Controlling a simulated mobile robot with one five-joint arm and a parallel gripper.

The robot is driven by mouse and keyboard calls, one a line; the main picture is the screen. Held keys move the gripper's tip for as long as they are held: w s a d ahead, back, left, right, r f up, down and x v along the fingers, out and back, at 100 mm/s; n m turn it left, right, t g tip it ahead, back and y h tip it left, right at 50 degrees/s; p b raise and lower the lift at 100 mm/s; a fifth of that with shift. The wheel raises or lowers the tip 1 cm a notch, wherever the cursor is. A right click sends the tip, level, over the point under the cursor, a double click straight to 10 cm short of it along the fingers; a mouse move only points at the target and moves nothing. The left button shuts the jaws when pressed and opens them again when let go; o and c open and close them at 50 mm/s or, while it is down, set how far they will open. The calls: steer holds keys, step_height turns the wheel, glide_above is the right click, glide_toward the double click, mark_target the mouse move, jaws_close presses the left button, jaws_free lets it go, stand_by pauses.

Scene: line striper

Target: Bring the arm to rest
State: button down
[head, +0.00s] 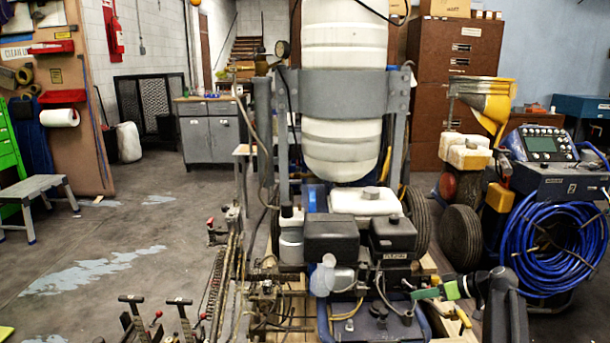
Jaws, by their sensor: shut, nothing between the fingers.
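My arm (500,300) rises from the bottom edge at the lower right and bends to the left. My gripper (424,294), with green parts at its end, points left and is shut and empty. It lies in front of the lower right side of the line striper (330,238). I cannot tell whether it touches the machine. The striper stands upright in the middle, with a large white tank (342,120) strapped on by a grey band and a black engine below.
A coiled blue hose (555,245) on a second machine is close to the right of my arm. Control levers (155,310) stand at the lower left. A grey step stool (38,190) is at the far left. The grey floor (130,235) left of the striper is mostly clear.

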steer(key=s+a+f+m+g+h+p, duration=0.25)
steer(key=s+a+h, duration=0.25)
steer(key=s+a, duration=0.4)
steer(key=s+a+f+m+g+h+p, duration=0.2)
steer(key=s+a+f+m+g+h, duration=0.15)
steer(key=s+a, duration=0.6)
step_height(320, 180, up, 37)
steer(key=w+p, duration=0.1)
steer(key=p, duration=3.5)
steer(key=shift+r+h+p, duration=0.15)
steer(key=shift+h+p, duration=0.2)
